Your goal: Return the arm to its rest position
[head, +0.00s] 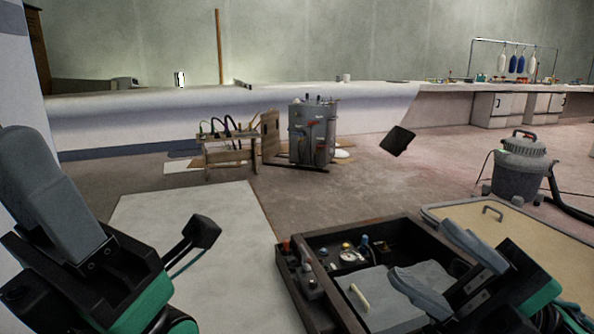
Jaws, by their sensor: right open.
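My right gripper (420,250) is at the lower right, its two grey fingers apart and nothing visible between them. In the picture it overlaps the right part of a dark open box (370,230); I cannot tell the height between them. My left gripper (48,195) is at the left edge. One large grey finger shows, pointing up, and the other cannot be made out, so its opening is unclear. Both wrists have green and black housings.
The dark box holds small fittings and a gauge (350,256). A pale sheet (185,225) lies left of it, a beige board (480,212) right. Behind are a small wooden stand (228,157), a grey tank (312,130), a vacuum (520,168) and a long bench (440,88).

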